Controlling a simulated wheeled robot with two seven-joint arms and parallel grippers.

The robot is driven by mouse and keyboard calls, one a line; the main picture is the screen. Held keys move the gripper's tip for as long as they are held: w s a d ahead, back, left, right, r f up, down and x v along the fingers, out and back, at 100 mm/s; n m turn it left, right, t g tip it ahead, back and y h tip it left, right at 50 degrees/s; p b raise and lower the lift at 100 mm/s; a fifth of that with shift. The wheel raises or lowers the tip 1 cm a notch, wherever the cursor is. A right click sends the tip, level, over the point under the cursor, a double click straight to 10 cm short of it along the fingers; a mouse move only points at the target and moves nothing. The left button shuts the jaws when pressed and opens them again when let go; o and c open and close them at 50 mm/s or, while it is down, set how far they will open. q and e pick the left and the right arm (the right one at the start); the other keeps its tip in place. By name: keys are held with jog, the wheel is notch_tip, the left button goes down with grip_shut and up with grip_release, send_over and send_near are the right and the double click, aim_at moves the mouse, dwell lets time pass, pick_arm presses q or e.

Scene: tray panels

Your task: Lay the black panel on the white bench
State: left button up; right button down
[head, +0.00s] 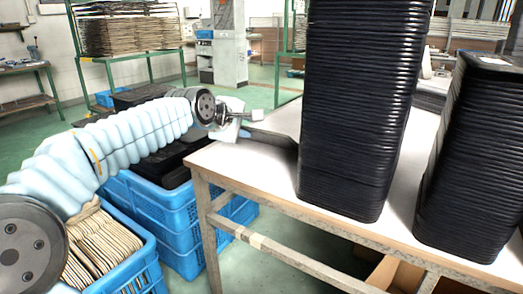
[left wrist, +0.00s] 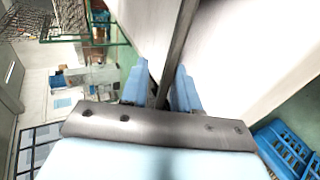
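The black panel (head: 272,138) is a thin dark sheet at the left end of the white bench (head: 235,168), beside the tall black stack. It is low over the bench top; whether it rests flat is hard to tell. My left gripper (head: 250,122) is at its left end, one finger standing apart above it. In the left wrist view the panel (left wrist: 178,50) shows edge-on, running between the blue fingers (left wrist: 164,80). A gap shows between it and the left finger; the right finger is close to it. My right gripper is not in view.
A tall stack of black trays (head: 360,110) and a second stack (head: 475,160) stand on the bench. Blue crates (head: 165,215) stand on the floor left of it, below my left arm. A green rack (head: 130,58) is behind.

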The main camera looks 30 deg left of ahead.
pick_arm(q)
jog(key=shift+s+r, duration=0.3)
jog(key=shift+s, duration=0.25)
notch_tip(320, 180, up, 7)
jog(key=s+p, duration=0.2)
jog(key=p, duration=0.3)
jog(key=shift+s+r, duration=0.2)
jog(key=shift+s, duration=0.1)
